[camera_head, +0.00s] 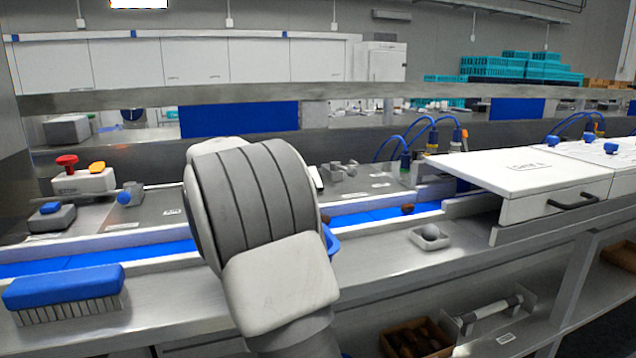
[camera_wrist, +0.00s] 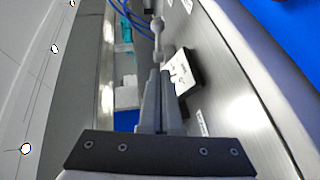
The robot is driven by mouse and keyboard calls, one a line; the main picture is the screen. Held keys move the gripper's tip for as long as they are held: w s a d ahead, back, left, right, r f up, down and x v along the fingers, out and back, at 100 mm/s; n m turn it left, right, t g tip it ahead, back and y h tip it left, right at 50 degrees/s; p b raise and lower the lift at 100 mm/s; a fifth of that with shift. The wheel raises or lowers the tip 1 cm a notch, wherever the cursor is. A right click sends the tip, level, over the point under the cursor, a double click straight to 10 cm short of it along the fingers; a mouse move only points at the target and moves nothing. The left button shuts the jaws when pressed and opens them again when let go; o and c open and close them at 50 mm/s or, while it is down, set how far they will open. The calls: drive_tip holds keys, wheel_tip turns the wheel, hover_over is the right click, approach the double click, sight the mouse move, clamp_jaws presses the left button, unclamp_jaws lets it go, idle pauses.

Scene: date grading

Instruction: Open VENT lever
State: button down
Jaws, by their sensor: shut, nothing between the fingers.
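In the wrist view, my gripper (camera_wrist: 158,72) is shut and empty, its two grey fingers side by side. Just beyond the fingertips is a grey lever-like part (camera_wrist: 157,26) with a rounded knob and a short stem. I cannot tell whether the fingers touch it, and no VENT lettering is readable. In the head view, my arm covers the middle of the bench and hides my gripper. Small grey fittings (camera_head: 340,170) stand on the metal panel right of my arm; I cannot tell which is the VENT lever.
A blue-knobbed lever (camera_head: 129,195) and a box with a red button (camera_head: 68,163) are at the left. A blue brush (camera_head: 63,288) lies at the front left. A white-topped drawer unit (camera_head: 520,172) stands at the right. A small tray (camera_head: 430,238) is on the bench.

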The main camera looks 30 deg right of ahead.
drive_tip(key=shift+w+a+r+h, duration=0.1)
drive_tip(key=shift+w+a+h, duration=0.1)
drive_tip(key=shift+a, duration=0.15)
drive_tip(key=shift+w+a+r+h, duration=0.1)
drive_tip(key=shift+a+h, duration=0.1)
drive_tip(key=shift+a, duration=0.1)
approach(346, 171)
drive_tip(key=w+d, duration=0.1)
drive_tip(key=w, duration=0.1)
drive_tip(key=w+d+p, duration=0.1)
drive_tip(key=d, duration=0.1)
drive_tip(key=shift+w+r, duration=0.2)
drive_tip(key=shift+w, duration=0.2)
drive_tip(key=shift+s+d+f, duration=0.25)
drive_tip(key=shift+s+d, duration=0.5)
drive_tip(key=shift+d, duration=0.15)
drive_tip(key=shift+s+d+f, duration=0.15)
drive_tip(key=shift+s+d, duration=0.2)
drive_tip(key=shift+d, duration=0.15)
drive_tip(key=shift+d+f+t+b, duration=0.15)
drive_tip(key=shift+t+b, duration=0.15)
drive_tip(key=shift+b, duration=0.65)
